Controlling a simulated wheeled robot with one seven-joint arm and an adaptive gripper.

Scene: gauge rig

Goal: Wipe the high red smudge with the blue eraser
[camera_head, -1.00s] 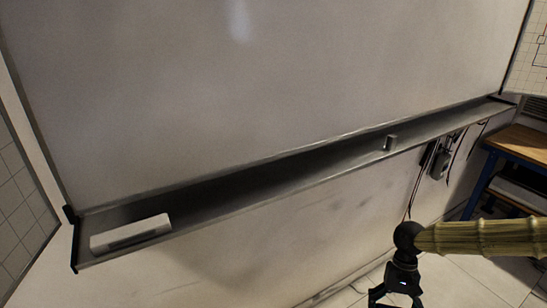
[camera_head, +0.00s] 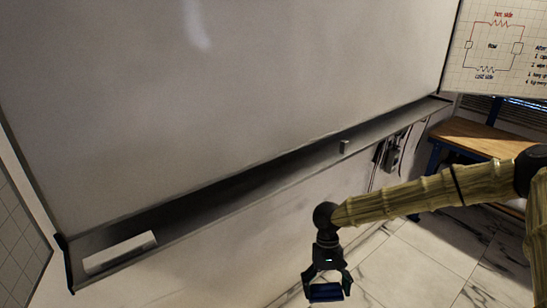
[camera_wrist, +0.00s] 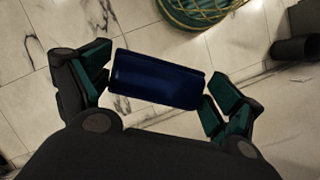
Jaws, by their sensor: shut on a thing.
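The blue eraser (camera_wrist: 155,79) is a dark blue block between the two fingers of my gripper (camera_wrist: 153,95) in the wrist view. My gripper is shut on it, one finger at each end. In the head view my gripper (camera_head: 328,284) hangs below the tray at the lower middle, with the eraser (camera_head: 325,293) at its tips, apart from the board. The whiteboard (camera_head: 230,90) fills the upper left and middle. No red smudge shows on the visible part of the board; its top is out of frame.
The board's tray (camera_head: 240,185) holds a white block (camera_head: 120,252) at its left and a small grey piece (camera_head: 344,147) further right. Cables and a dark device (camera_head: 390,152) hang below the tray. A wooden bench (camera_head: 490,138) stands at right. Open tiled floor lies below.

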